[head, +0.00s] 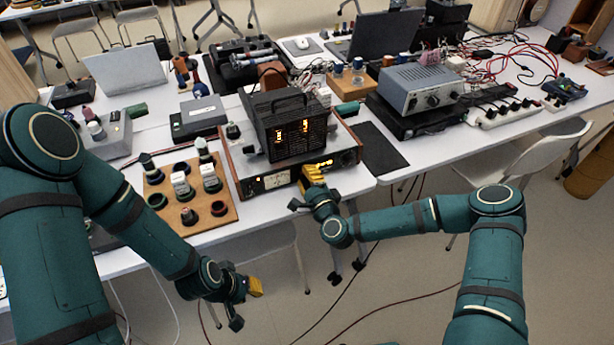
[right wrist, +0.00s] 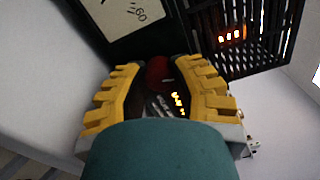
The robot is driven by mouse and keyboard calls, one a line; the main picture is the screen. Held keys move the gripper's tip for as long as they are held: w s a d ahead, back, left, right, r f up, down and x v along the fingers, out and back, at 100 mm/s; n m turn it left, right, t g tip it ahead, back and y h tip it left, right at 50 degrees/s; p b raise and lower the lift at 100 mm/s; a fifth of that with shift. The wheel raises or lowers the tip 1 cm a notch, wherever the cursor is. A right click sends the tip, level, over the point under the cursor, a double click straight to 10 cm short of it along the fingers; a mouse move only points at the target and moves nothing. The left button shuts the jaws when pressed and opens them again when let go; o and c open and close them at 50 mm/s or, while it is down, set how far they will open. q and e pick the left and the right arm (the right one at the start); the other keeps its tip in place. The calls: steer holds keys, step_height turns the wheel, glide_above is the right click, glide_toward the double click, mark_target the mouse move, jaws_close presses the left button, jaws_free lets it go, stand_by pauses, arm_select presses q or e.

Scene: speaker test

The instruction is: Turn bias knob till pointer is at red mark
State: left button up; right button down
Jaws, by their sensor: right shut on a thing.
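The amplifier (head: 338,158) has wood side panels, a dial meter (head: 270,182) and a black vented cage (head: 290,130) with glowing tubes. My right gripper (head: 313,175) is at its front panel, right of the meter. In the right wrist view, its yellow fingers (right wrist: 158,88) are closed around a round red knob (right wrist: 158,72), largely hidden by the fingers. The meter face (right wrist: 135,12) shows partly above it. I cannot make out the pointer or red mark. My left gripper (head: 246,298) hangs below the table's front edge, away from the amplifier; its opening is unclear.
A grey bench unit (head: 421,88), a power strip (head: 500,112) and red cables (head: 497,52) are farther right. A chair (head: 535,155) stands at the front right.

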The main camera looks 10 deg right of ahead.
steer(key=c, duration=0.7)
jaws_free()
steer(key=shift+c, duration=0.2)
